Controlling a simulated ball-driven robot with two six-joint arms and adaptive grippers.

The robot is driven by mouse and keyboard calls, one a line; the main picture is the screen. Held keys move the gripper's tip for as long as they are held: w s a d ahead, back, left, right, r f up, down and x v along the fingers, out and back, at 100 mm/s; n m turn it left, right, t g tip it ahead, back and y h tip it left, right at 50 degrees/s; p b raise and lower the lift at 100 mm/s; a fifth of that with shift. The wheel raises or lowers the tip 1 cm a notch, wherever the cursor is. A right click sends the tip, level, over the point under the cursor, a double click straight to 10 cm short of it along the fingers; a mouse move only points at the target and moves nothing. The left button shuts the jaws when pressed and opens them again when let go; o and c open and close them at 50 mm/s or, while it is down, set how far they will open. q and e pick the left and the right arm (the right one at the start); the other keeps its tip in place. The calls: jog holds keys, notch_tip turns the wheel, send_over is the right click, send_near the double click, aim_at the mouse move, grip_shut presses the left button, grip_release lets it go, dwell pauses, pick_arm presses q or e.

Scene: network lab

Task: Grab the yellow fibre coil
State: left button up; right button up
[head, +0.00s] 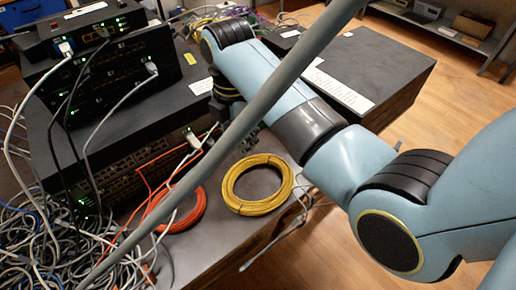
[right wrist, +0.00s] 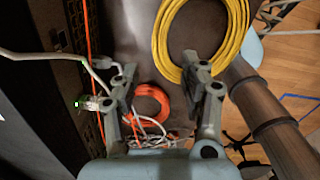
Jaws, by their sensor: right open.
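The yellow fibre coil (head: 284,184) lies flat on the dark tabletop, right of the orange coil. In the right wrist view the yellow coil (right wrist: 163,42) shows at the top, its upper part cut off by the edge. My right gripper (head: 246,128) is just behind the coil in the head view, partly hidden by a grey band crossing the picture. In the right wrist view its two fingers (right wrist: 160,74) are apart with nothing held between them. The right fingertip overlaps the coil's lower edge in that view; I cannot tell if they touch. My left gripper is not in view.
An orange coil (head: 194,222) lies left of the yellow one. Stacked network gear (head: 118,72) with plugged cables stands at left, and a tangle of grey cables (head: 40,235) lies in front. A dark box (head: 375,65) is behind my right arm. The table edge is close on the coil's right.

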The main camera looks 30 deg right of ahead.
send_over(238, 169)
jog(key=f, duration=0.5)
jog(key=shift+w+d+b, duration=0.15)
jog(key=shift+d+b, duration=0.15)
jog(key=shift+b, duration=0.05)
jog(key=f, duration=0.5)
jog(key=shift+a+f+b, duration=0.15)
jog(key=shift+a+b, duration=0.15)
jog(key=shift+a, duration=0.05)
grip_shut()
